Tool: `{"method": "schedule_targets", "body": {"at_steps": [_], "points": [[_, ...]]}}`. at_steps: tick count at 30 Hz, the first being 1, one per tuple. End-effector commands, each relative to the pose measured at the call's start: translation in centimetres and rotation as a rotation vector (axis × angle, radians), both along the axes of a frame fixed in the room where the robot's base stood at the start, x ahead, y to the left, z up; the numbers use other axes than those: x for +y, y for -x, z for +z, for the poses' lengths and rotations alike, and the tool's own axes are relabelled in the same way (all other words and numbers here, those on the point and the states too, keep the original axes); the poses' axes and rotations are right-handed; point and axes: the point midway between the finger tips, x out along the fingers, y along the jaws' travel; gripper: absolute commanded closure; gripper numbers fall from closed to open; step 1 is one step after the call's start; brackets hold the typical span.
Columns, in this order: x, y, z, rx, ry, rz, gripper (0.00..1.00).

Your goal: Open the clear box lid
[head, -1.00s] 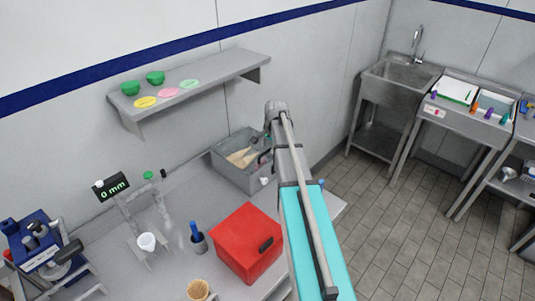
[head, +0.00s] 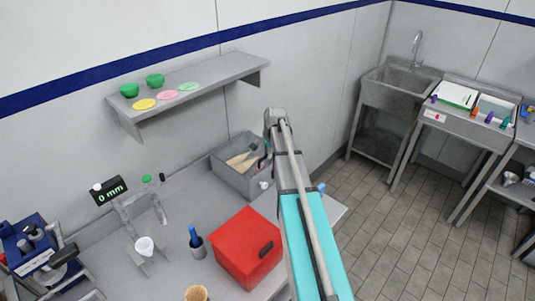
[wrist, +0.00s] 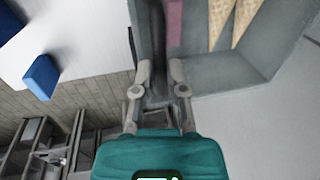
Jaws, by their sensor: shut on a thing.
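The grey box (head: 238,181) stands against the back wall at the far end of the counter, with pale cones (head: 242,160) inside. It also shows at the upper right of the wrist view (wrist: 236,84). My gripper (wrist: 157,88) is at the box's side, its fingers closed around a dark upright bar (wrist: 157,48) that looks like the lid's handle. The clear lid itself is hard to make out. In the head view my arm hides most of the gripper.
A red box (head: 240,249) stands on the counter in front of the grey box. A blue-handled tool in a holder (head: 196,241) and a white cup (head: 145,246) are to its left. A wall shelf (head: 205,82) hangs above.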

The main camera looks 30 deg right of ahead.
Motion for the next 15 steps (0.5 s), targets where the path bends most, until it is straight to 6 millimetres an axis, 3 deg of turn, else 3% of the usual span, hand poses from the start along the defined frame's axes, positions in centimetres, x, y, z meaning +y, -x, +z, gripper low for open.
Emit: {"method": "schedule_targets", "body": {"at_steps": [15], "points": [[0.01, -0.12, 0.43, 0.013, 0.005, 0.000, 1.00]]}}
